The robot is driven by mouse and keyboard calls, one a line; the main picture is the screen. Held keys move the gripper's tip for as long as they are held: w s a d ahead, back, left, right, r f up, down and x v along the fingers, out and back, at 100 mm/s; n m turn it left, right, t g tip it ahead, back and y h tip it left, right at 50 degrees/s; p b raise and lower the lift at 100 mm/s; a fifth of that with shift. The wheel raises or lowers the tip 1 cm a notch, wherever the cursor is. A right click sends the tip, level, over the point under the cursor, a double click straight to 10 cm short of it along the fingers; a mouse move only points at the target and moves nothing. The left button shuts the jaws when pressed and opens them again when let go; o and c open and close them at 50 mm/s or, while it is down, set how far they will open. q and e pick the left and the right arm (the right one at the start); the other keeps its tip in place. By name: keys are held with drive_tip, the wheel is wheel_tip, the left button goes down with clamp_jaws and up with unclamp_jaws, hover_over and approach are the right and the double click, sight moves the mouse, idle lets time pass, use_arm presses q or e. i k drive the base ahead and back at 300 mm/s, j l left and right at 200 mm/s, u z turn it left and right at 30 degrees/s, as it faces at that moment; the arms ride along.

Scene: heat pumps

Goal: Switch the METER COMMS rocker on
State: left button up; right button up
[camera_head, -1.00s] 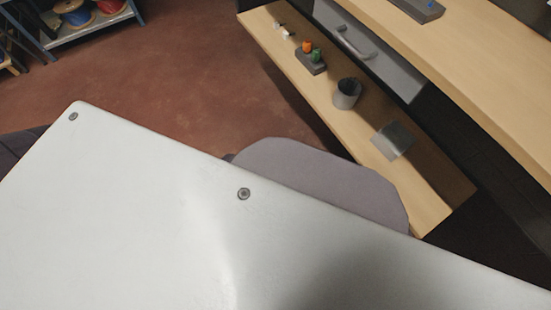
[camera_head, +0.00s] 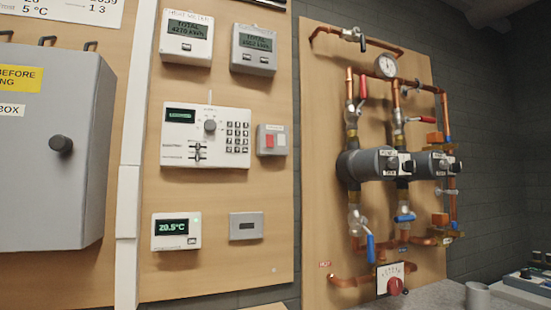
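No label reading METER COMMS is legible, so I cannot tell for sure which part is the rocker. A small grey plate with a dark slot (camera_head: 246,226) sits low on the wooden wall board. Two meters with TOTAL displays hang above, a left meter (camera_head: 187,38) and a right meter (camera_head: 254,49). Neither of my grippers is in view.
A grey cabinet with a round knob (camera_head: 60,143) juts out at left. A thermostat (camera_head: 176,231) reads about 20.5°C. Copper pipework with valves and pumps (camera_head: 372,164) fills the right board. A grey cup (camera_head: 477,297) stands at the lower right.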

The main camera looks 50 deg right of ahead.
sight(270, 143)
drive_tip(key=z, duration=1.55)
drive_tip(key=l, duration=1)
drive_tip(key=i+u, duration=0.05)
drive_tip(key=i, duration=0.05)
